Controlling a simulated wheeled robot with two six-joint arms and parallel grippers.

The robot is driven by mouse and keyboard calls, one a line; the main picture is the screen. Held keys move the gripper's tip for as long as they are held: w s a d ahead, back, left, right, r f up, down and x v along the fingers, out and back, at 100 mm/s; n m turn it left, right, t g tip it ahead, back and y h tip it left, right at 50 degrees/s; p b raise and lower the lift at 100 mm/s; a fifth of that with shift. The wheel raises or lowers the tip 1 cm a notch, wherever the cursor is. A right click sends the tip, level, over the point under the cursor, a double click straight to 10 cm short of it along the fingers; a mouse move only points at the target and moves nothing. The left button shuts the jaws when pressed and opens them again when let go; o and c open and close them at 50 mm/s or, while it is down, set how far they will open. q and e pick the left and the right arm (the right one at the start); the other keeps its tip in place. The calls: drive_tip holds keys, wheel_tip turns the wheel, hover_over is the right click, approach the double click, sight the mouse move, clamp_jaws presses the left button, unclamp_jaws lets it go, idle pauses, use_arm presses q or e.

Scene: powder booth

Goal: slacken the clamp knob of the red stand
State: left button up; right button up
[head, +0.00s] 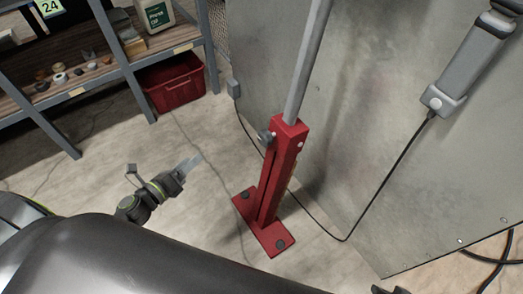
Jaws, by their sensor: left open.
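The red stand (274,190) stands upright on the floor right of centre, on a red foot plate with dark bolts. A grey pole (307,65) rises out of its top, leaning a little right. The clamp knob (265,136) is a small dark grey piece on the left side of the stand, near its top. My left gripper (190,163) is to the left of the stand and apart from it, pointing up and right toward it. It is open, with nothing seen between its fingers.
A metal booth panel (350,130) stands close behind the stand, with a grey handheld device (470,62) and black cable on it. A shelf (95,75) and a red bin (174,83) are at upper left. The floor between gripper and stand is clear.

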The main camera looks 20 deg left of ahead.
sight(261, 139)
use_arm(q)
drive_tip(key=s+d+r+m+g+h+b, duration=0.1)
drive_tip(key=d+r+m+h+b, duration=0.25)
drive_tip(key=m, duration=0.35)
drive_tip(key=s+d+r+m+h+b, duration=0.1)
drive_tip(key=d+r+m+h+b, duration=0.15)
drive_tip(key=d+m, duration=0.3)
use_arm(e)
wheel_tip(261, 139, up, 6)
drive_tip(key=a+t, duration=0.1)
drive_tip(key=a, duration=0.1)
use_arm(q)
drive_tip(key=shift+m+g, duration=0.3)
drive_tip(key=shift+m, duration=0.25)
drive_tip(key=p+x, duration=0.3)
drive_tip(key=x, duration=1.3)
drive_tip(key=shift+w+d, duration=0.2)
use_arm(e)
drive_tip(key=s+f+g, duration=0.1)
drive_tip(key=s, duration=0.1)
drive_tip(key=s+f+g, duration=0.1)
drive_tip(key=f, duration=0.1)
drive_tip(key=shift+s+y, duration=0.35)
drive_tip(key=shift+y, duration=0.05)
use_arm(q)
drive_tip(key=c, duration=1)
drive_tip(key=shift+o, duration=0.2)
use_arm(e)
drive_tip(key=shift+d+r, duration=0.1)
drive_tip(key=shift+r, duration=0.05)
